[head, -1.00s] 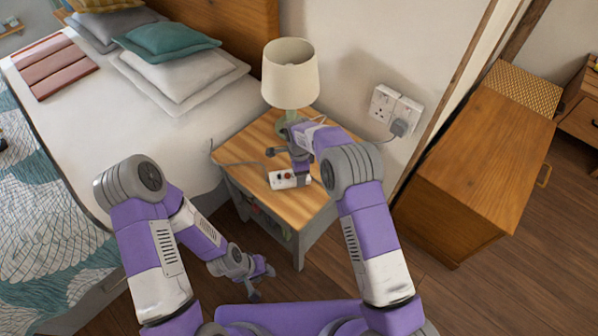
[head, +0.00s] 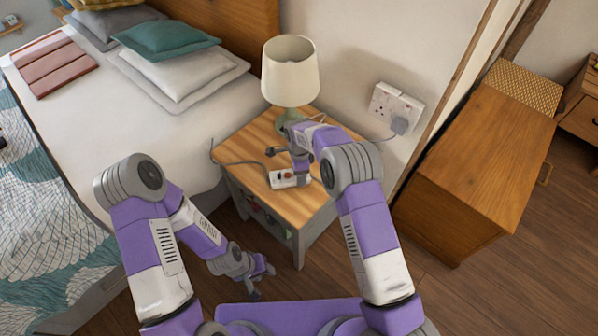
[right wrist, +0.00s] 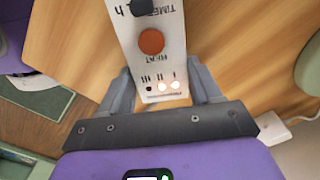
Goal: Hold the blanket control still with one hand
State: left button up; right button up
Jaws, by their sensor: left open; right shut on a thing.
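The blanket control (head: 283,180) is a small white box on the nightstand top, with a cable running off to the left. In the right wrist view the control (right wrist: 158,62) shows an orange-red button, a dark knob and a row of small round lights, some lit. My right gripper (head: 303,182) is at the control's right end. In the right wrist view its fingers (right wrist: 163,92) stand on both sides of the control's end, shut on it. My left gripper (head: 262,283) hangs open and empty, low in front of the nightstand.
The wooden nightstand (head: 240,148) also holds a lamp (head: 290,72) with a cream shade, behind my right arm. A wall socket (head: 396,108) has a plug in it. The bed (head: 150,125) stands left, a wooden chest (head: 480,165) right.

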jog(key=o, duration=1.3)
notch_tip(320, 180, up, 12)
